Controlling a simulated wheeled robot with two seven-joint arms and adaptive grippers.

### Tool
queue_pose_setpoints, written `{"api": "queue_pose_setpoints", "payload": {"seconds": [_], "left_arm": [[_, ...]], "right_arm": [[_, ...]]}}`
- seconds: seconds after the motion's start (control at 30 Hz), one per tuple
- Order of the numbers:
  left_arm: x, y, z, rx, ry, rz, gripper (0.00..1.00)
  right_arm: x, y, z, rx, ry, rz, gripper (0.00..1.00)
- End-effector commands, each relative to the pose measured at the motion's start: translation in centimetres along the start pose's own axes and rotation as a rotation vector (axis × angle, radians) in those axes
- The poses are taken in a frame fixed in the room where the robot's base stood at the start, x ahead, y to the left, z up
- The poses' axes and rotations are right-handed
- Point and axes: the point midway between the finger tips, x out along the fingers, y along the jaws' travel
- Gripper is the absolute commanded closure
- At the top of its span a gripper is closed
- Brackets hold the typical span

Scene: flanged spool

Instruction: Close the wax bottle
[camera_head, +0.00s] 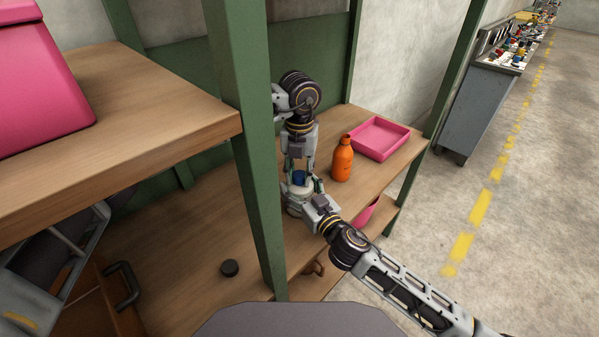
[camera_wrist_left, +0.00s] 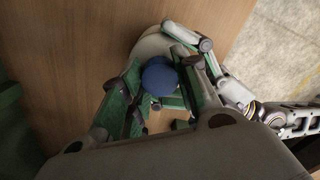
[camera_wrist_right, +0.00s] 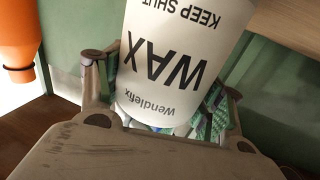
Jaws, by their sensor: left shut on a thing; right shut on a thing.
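The white wax bottle (camera_wrist_right: 180,60) fills the middle of the right wrist view, its "WAX" and "KEEP SHUT" print upside down there. My right gripper (camera_wrist_right: 165,100) is shut on its body. In the head view the bottle (camera_head: 294,208) stands on the wooden shelf, mostly hidden by my grippers. A blue cap (camera_wrist_left: 159,77) shows in the left wrist view, above the bottle's top. My left gripper (camera_wrist_left: 165,90) is shut on the cap from above. In the head view the blue cap (camera_head: 299,177) is between the left fingers. I cannot tell whether it sits fully on the neck.
An orange bottle (camera_head: 342,160) stands open just right of my grippers, with a pink tray (camera_head: 380,137) behind it. A green post (camera_head: 254,150) rises close to the left.

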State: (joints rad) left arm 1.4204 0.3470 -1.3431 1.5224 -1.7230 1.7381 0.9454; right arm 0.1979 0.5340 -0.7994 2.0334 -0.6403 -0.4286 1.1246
Motion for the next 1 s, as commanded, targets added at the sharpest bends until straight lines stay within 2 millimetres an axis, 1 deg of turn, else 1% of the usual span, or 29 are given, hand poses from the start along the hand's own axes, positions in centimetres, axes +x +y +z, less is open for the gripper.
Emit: {"api": "queue_pose_setpoints", "payload": {"seconds": [1.0], "left_arm": [[0.03, 0.05, 0.03, 0.807, 0.0, 0.001, 0.98]], "right_arm": [[0.0, 0.04, 0.0, 0.0, 0.0, 0.001, 0.99]]}}
